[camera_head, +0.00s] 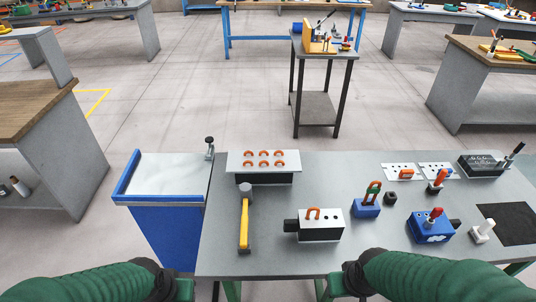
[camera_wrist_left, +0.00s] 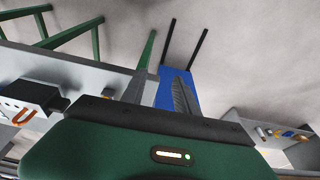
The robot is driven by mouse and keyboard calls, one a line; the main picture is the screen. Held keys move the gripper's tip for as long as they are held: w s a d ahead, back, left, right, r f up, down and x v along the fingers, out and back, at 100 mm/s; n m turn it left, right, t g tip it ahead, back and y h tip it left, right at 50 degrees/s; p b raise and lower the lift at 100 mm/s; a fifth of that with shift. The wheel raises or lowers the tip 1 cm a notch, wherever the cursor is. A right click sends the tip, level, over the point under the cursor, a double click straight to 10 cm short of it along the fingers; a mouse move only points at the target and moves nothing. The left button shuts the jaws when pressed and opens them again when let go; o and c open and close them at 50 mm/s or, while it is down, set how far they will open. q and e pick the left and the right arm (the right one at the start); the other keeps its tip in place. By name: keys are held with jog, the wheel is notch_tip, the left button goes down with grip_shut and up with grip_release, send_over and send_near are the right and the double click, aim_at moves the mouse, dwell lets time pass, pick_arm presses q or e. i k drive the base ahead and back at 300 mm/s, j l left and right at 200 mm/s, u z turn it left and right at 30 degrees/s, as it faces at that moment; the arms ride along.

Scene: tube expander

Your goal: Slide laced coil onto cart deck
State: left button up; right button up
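No coil is plainly marked as laced. A white plate with several orange loops (camera_head: 264,160) sits on a dark block at the table's back left. A white-topped block with one orange loop (camera_head: 320,224) stands nearer. The blue cart (camera_head: 160,232) with a bare grey deck (camera_head: 165,175) stands at the table's left side. My left wrist is low at the bottom left, in front of the cart; in the left wrist view its two fingers (camera_wrist_left: 165,92) are apart and empty, with blue between them. My right gripper (camera_head: 336,287) is at the table's front edge, its fingers hidden.
A yellow-handled hammer (camera_head: 244,222) lies on the grey table (camera_head: 225,250) between the cart and the loop block. A small clamp (camera_head: 209,147) stands at the cart's back right corner. Blue blocks (camera_head: 430,229) and small tools fill the table's right side.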

aim_at(256, 168)
jog(key=i, duration=0.75)
jog(key=l+z, duration=0.3)
jog(key=l, duration=0.25)
jog(key=i+l+z, duration=0.25)
jog(key=l, duration=0.25)
jog(key=l+z, duration=0.3)
jog(key=z, duration=0.15)
jog(key=i, duration=0.05)
